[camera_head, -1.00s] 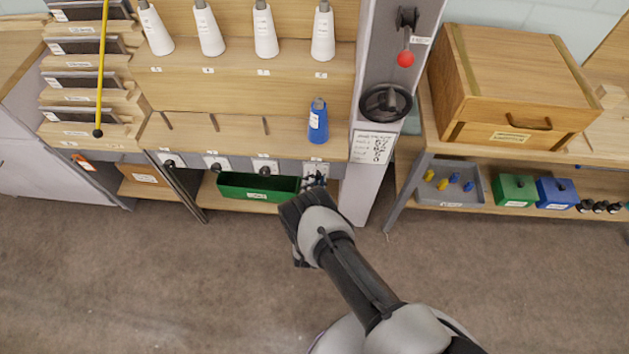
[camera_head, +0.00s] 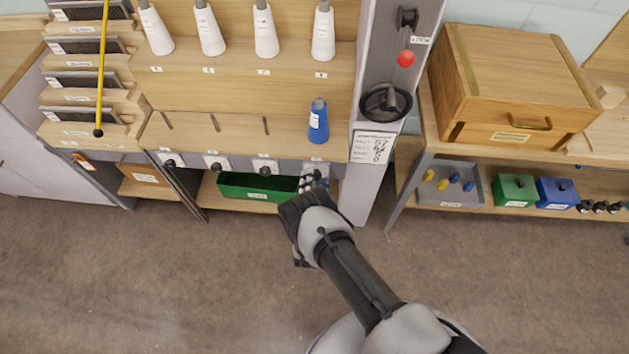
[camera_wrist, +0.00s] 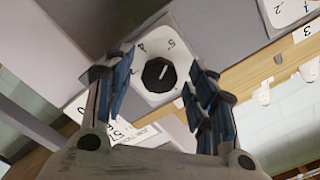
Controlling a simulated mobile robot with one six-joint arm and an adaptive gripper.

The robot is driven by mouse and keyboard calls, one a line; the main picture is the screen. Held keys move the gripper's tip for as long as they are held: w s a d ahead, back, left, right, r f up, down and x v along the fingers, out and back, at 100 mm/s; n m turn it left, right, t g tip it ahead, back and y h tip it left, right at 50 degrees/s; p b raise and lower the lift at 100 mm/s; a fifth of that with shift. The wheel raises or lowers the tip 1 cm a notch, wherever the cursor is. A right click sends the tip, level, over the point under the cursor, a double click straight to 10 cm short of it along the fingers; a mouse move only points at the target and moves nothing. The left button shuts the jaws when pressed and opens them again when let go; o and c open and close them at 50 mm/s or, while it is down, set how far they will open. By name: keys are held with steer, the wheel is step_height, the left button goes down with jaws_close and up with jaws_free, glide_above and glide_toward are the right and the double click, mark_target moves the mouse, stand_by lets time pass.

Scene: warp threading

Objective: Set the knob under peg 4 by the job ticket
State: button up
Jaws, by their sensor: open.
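The knob (camera_wrist: 159,75) is black and many-sided, with a white pointer line, on a white dial plate (camera_wrist: 168,48) with printed numbers, 4 and 5 among them. In the wrist view the pointer tilts toward the upper right of the picture. My gripper (camera_wrist: 163,82) is open, with its blue-padded fingers on either side of the knob; a gap shows on both sides. In the head view my gripper (camera_head: 313,182) covers most of this knob, below the blue cone (camera_head: 318,122). The job ticket (camera_head: 371,147) is on the grey post; its writing is too small to read surely.
Other knobs (camera_head: 265,167) sit in a row to the left on the same rail. A green bin (camera_head: 257,187) is just left of my gripper, below the rail. The grey post (camera_head: 378,80) stands close on the right. The floor in front is clear.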

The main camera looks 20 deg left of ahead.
steer(key=v, duration=1.2)
steer(key=shift+f, duration=0.1)
stand_by(0.4)
